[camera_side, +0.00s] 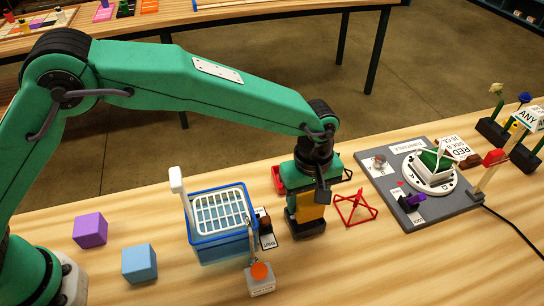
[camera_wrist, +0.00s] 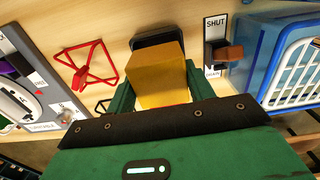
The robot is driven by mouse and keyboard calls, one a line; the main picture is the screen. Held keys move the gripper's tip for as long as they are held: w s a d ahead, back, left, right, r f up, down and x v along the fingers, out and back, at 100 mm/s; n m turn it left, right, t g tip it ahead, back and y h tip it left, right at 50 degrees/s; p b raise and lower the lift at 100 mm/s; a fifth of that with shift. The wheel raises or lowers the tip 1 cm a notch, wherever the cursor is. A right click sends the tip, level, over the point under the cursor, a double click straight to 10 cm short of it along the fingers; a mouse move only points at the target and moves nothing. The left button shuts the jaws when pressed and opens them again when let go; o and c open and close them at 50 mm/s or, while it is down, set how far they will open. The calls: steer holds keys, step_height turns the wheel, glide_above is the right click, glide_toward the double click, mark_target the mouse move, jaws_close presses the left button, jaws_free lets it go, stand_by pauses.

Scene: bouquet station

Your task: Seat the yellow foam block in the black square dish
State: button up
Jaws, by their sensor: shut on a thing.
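The yellow foam block (camera_side: 310,208) is between the fingers of my gripper (camera_wrist: 161,88), which is shut on it. In the wrist view the block (camera_wrist: 160,72) fills the gap between the two green fingers. The black square dish (camera_side: 306,231) is directly below the block in the side view. In the wrist view the dish (camera_wrist: 157,39) shows only as a dark rim beyond the block's far edge; the rest is hidden by the block. I cannot tell whether the block touches the dish floor or is just above it.
A blue tub (camera_side: 222,247) with a white basket (camera_side: 218,212) stands left of the dish, with a lever plate (camera_wrist: 213,47) beside it. A red wire stand (camera_side: 354,208) is close on the right. A grey turntable board (camera_side: 441,214) lies farther right. Purple (camera_side: 90,230) and blue (camera_side: 139,263) cubes sit left.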

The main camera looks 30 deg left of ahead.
steer(key=shift+f, duration=1.35)
steer(key=shift+f, duration=0.15)
stand_by(0.4)
steer(key=o, duration=1.5)
steer(key=shift+o, duration=0.2)
steer(key=shift+r, duration=0.2)
steer(key=shift+r, duration=3.3)
